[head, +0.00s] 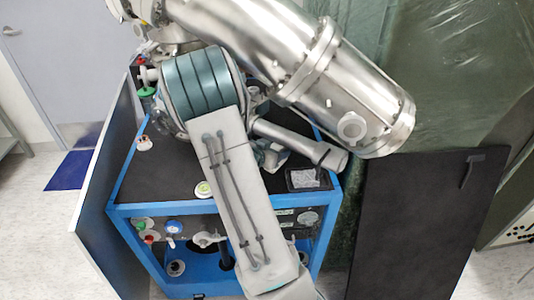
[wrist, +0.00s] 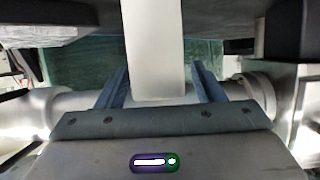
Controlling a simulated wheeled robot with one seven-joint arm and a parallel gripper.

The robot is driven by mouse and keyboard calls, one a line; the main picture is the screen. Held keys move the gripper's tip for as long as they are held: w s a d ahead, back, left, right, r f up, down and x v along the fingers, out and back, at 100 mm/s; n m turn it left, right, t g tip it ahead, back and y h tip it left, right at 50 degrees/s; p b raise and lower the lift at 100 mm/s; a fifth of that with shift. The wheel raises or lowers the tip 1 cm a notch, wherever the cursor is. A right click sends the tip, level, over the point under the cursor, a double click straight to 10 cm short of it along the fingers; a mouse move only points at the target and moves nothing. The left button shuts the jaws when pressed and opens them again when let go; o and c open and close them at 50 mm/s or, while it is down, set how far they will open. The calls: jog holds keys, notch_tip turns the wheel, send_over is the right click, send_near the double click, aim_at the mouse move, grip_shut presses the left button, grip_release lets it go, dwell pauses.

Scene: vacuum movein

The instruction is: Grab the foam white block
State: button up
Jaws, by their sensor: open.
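The foam white block (wrist: 153,45) shows in the wrist view as a tall, pale, upright shape that runs down from the top edge. My gripper (wrist: 160,70) is open, with one blue finger on each side of the block's lower part. A gap shows between the block and each finger, so neither finger appears to touch it. The block's lower end is at the level of the gripper's base; whether it touches there I cannot tell. In the head view my own arm covers much of the middle, and I cannot make out the block there.
A blue-framed cabinet with a black top (head: 155,185) stands below my arm in the head view. Valves and knobs (head: 173,227) line its front. A large metal cylinder (head: 350,95) hangs over its right side. A black panel (head: 420,220) stands at the right.

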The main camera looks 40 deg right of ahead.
jog(key=shift+w+d+f, duration=0.15)
jog(key=shift+d+f, duration=0.05)
jog(key=shift+d, duration=0.25)
